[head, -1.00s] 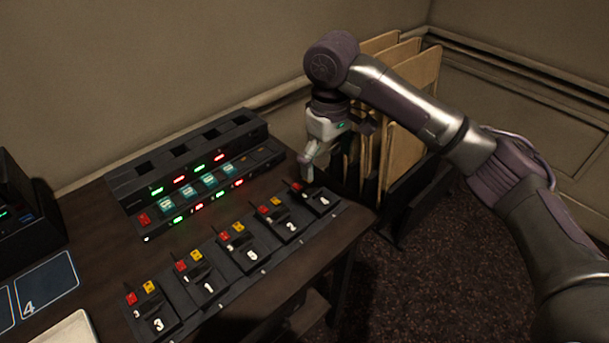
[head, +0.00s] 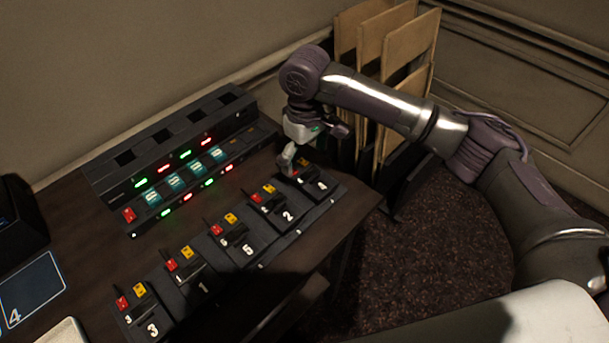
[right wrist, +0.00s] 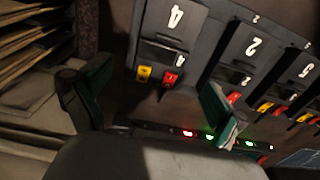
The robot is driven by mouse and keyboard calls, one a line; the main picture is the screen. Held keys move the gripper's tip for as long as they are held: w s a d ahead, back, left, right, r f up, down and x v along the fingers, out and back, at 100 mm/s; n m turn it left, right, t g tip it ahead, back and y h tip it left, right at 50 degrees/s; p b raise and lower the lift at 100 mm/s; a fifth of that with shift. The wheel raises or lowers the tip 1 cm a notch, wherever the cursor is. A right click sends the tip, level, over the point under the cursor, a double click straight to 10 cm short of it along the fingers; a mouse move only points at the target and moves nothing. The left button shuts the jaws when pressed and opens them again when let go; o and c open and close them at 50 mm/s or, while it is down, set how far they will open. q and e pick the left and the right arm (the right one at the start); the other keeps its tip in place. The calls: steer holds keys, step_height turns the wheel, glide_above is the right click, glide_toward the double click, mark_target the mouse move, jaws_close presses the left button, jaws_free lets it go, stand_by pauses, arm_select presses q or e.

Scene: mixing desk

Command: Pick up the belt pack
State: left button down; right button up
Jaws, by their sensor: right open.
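Several dark belt packs with white numbers and red and yellow buttons lie in a row on a black rack on the desk. The pack numbered 4 (head: 318,185) is at the right end, with pack 2 (head: 283,212) beside it. My right gripper (head: 288,162) is open and empty, low over the back end of pack 4 and partly covering its buttons. In the right wrist view pack 4 (right wrist: 172,35) shows just beyond the spread fingers (right wrist: 155,100), and pack 2 (right wrist: 248,50) is to its right. My left gripper is out of view.
A charger-like unit (head: 180,150) with empty slots and red and green lights stands behind the packs. A rack of upright tan folders (head: 400,60) stands right of the desk. A card marked 4 (head: 35,290) lies at the left; bare desk (head: 85,255) lies beside it.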

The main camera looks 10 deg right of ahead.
mark_target(305, 173)
step_height(305, 173, down, 4)
steer(key=shift+r, duration=0.1)
steer(key=shift+f, duration=0.45)
steer(key=shift+s, duration=0.1)
steer(key=shift+c, duration=0.2)
steer(key=shift+r, duration=0.1)
steer(key=c, duration=1.3)
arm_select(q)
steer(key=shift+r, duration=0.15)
arm_select(e)
steer(key=shift+r, duration=0.15)
